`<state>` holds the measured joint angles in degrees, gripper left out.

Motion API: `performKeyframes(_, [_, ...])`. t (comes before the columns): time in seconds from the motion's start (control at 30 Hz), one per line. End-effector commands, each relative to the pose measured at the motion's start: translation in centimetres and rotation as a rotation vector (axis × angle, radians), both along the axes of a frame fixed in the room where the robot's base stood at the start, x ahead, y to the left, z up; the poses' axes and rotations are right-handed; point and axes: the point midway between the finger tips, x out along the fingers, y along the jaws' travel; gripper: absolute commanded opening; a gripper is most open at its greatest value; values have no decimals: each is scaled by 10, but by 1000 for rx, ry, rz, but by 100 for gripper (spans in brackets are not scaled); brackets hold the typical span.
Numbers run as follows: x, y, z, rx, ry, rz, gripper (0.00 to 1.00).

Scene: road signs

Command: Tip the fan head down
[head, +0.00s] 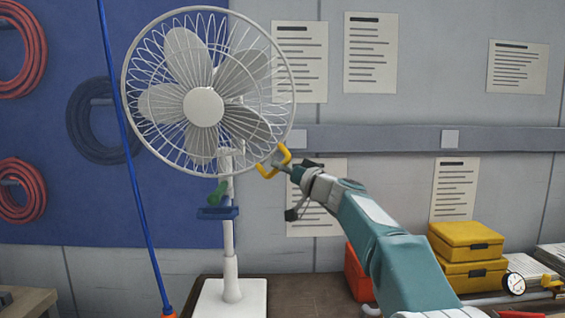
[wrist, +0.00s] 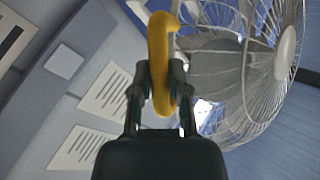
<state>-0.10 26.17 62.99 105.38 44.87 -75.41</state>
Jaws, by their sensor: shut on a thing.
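A white pedestal fan (head: 203,107) stands at left centre in the head view, its round wire cage facing forward, on a pole with a square base (head: 230,298). A yellow curved handle (head: 271,163) sits at the cage's lower right edge. My gripper (head: 283,167) comes from the right and is shut on the yellow handle. In the wrist view my gripper (wrist: 158,85) has the handle (wrist: 158,60) between its two fingers, with the fan cage (wrist: 255,75) on the right. Where the handle joins the fan is not clear in either view.
Yellow cases (head: 467,255) and a red box (head: 357,272) stand on the bench (head: 310,296) at right. A blue cable (head: 128,150) hangs left of the fan. A green knob (head: 218,193) and blue bracket (head: 218,213) are on the pole. A wall with papers is behind.

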Motion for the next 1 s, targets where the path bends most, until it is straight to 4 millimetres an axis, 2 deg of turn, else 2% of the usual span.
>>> performKeyframes(0.2, [25,3,-14,4,-120,7,0])
performKeyframes(0.5, [49,3,-23,3,-235,6,0])
performKeyframes(1.0, [59,3,-26,1,-287,7,0])
